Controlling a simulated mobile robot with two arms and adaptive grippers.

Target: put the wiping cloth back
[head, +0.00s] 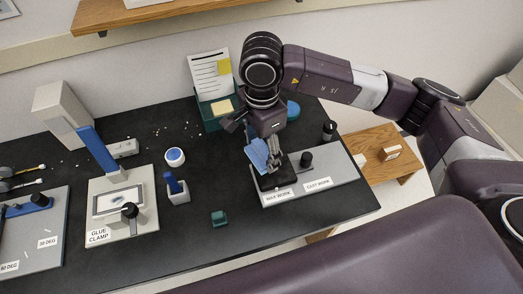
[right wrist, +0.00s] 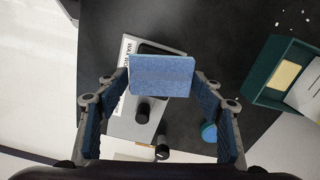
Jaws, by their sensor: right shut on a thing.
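The wiping cloth is a light-blue flat rectangular piece (head: 257,154). It also shows in the right wrist view (right wrist: 160,76), held upright between the two fingertips. My right gripper (head: 267,152) is shut on it and hangs over the left part of a grey work board (head: 334,180) with two labels. A black block or pad (head: 275,180) on that board lies below the cloth and is partly covered by it. Whether the cloth touches it, I cannot tell. My left gripper is in neither view.
A green holder (head: 216,125) with papers stands behind the gripper, and a blue round thing (head: 293,110) to its right. Black knobs (head: 306,159) rise from the board. The glue clamp (head: 121,205) stands left; a small green block (head: 219,218) lies in front. The black tabletop between is mostly clear.

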